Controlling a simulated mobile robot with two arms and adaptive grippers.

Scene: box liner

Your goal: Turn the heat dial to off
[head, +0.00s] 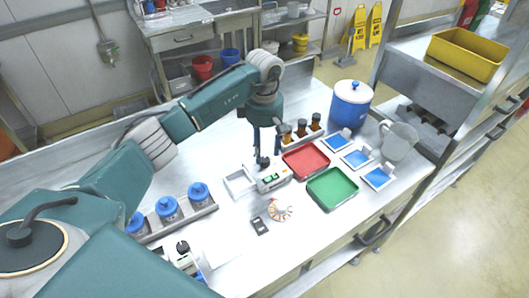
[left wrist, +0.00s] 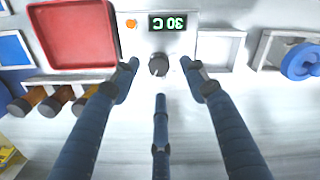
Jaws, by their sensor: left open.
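The heater box (head: 273,181) is a small white unit with a display, standing in the middle of the table. In the left wrist view its display (left wrist: 174,22) shows 30 C upside down, with an orange mark (left wrist: 131,24) beside it. The round grey heat dial (left wrist: 158,65) sits just below the display in that view. My left gripper (head: 263,162) is open and points down at the box. In the left wrist view its fingers (left wrist: 160,72) spread on either side of the dial, with a third finger below. I cannot tell whether any finger touches the dial.
A red tray (head: 305,160) and a green tray (head: 332,188) lie right of the box. An empty white square tray (head: 239,181) is left of it. Brown bottles (head: 301,128) stand behind; blue-lidded jars (head: 167,207) stand front left.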

